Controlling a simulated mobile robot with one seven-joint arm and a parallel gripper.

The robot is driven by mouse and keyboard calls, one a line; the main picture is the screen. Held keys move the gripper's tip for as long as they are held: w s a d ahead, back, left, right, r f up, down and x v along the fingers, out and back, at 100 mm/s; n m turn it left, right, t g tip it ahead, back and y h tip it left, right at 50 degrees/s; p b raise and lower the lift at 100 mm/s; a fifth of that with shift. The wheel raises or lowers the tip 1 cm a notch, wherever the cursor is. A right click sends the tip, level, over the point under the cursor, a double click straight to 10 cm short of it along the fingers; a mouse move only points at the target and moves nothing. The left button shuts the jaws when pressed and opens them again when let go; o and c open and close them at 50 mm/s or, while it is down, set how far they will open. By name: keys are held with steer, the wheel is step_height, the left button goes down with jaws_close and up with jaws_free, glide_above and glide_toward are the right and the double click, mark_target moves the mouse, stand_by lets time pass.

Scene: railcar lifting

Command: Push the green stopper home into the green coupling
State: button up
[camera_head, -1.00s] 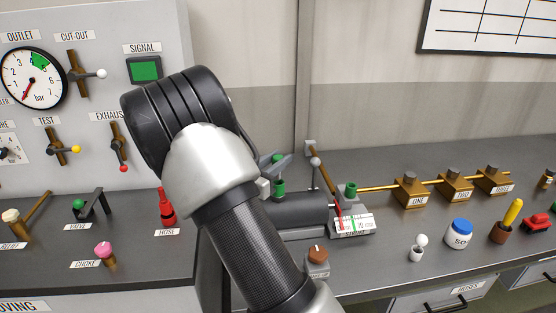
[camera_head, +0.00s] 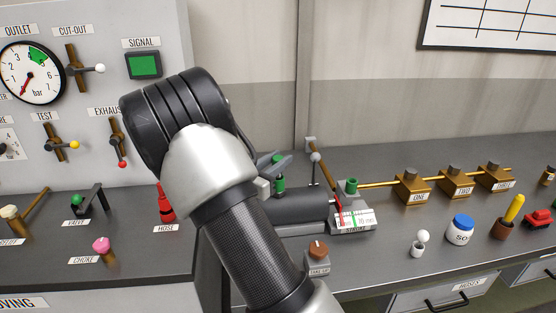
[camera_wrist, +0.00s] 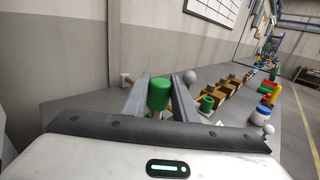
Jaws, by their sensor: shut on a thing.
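My gripper (camera_wrist: 161,90) is shut on the green stopper (camera_wrist: 159,95), whose rounded top shows between the two grey fingers in the wrist view. In the head view my gripper (camera_head: 272,170) is partly behind my arm, with green (camera_head: 277,160) just above the fingers. A green part (camera_head: 279,185) shows below them, by the left part of the dark cylinder (camera_head: 300,205). I cannot tell whether it is the stopper's lower end or the green coupling. The joint between stopper and coupling is hidden.
A scale plate (camera_head: 355,220) and a brown knob (camera_head: 318,249) are in front. Brass blocks (camera_head: 412,188) stand farther right.

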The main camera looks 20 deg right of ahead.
steer(key=shift+f+b, duration=0.75)
steer(key=shift+f, duration=0.35)
steer(key=o, duration=1.2)
steer(key=shift+a, duration=0.15)
steer(key=v, duration=1.7)
steer(key=shift+s+r, duration=0.1)
